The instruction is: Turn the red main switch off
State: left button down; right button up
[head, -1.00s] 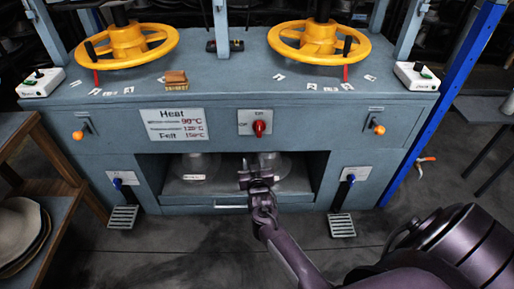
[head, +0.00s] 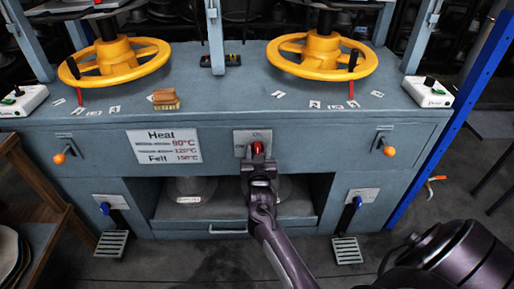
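The red main switch (head: 257,148) is a small rotary knob on a pale plate (head: 240,137) in the middle of the press's grey-blue front panel. Only its upper part shows. My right gripper (head: 257,163) is directly in front of and just below the knob, and hides its lower part and some of the plate. I cannot tell whether the fingers touch the knob or how far apart they are. The knob's exact angle is also hidden. My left gripper is not in view.
A heat sign (head: 163,146) is left of the switch. Two yellow handwheels (head: 113,65) and (head: 321,58) stand on the press top. Orange-knobbed levers (head: 60,158) and (head: 389,151) stick out at both sides. An open shelf (head: 215,214) lies below the panel.

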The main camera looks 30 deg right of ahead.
jog(key=shift+s+a+r, duration=0.1)
jog(key=shift+s+r, duration=0.05)
jog(key=shift+c, duration=1)
grip_shut()
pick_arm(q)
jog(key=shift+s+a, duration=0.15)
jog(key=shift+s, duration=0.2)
